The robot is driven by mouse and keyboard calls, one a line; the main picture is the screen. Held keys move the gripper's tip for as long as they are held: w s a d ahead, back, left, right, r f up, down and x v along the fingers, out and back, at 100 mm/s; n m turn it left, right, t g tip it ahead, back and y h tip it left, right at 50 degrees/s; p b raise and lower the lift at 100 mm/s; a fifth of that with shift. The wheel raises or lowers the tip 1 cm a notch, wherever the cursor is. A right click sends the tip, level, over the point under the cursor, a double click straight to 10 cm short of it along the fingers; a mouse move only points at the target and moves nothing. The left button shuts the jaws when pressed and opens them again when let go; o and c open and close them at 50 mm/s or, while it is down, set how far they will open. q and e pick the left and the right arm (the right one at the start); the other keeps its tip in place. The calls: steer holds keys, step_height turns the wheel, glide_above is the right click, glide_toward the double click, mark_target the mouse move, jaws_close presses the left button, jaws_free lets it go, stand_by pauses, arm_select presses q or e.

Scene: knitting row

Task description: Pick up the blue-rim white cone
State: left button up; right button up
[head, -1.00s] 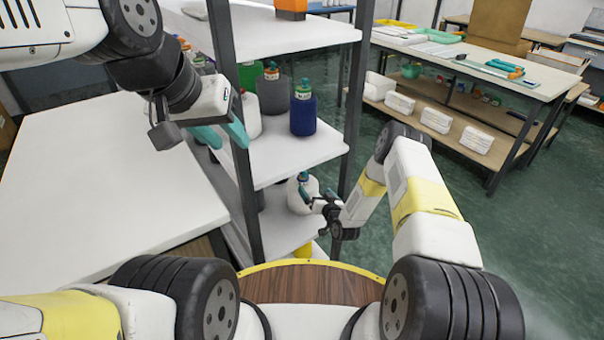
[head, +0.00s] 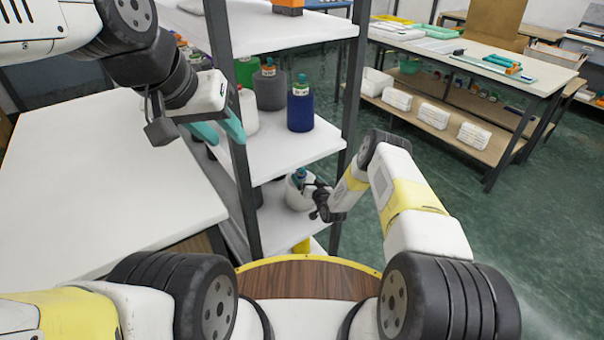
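A white cone (head: 294,199) with a blue-teal top stands on the lower shelf of the rack. My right gripper (head: 306,183) reaches in from the right and is right at the cone's upper part. Its fingers are small and overlap the cone, so I cannot tell whether they are closed on it. The cone's right side is partly hidden by the gripper. My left gripper (head: 217,132) is open and empty, with teal fingers apart, in front of the rack's left post.
The middle shelf (head: 295,155) holds a dark blue cone (head: 301,112), a grey cone (head: 270,92) and a white one (head: 248,112). Black rack posts (head: 351,95) flank the shelves. A bare white table (head: 95,190) lies left. A workbench (head: 535,75) stands back right.

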steer(key=c, duration=1.1)
steer(key=shift+r, duration=0.1)
steer(key=shift+c, duration=1.1)
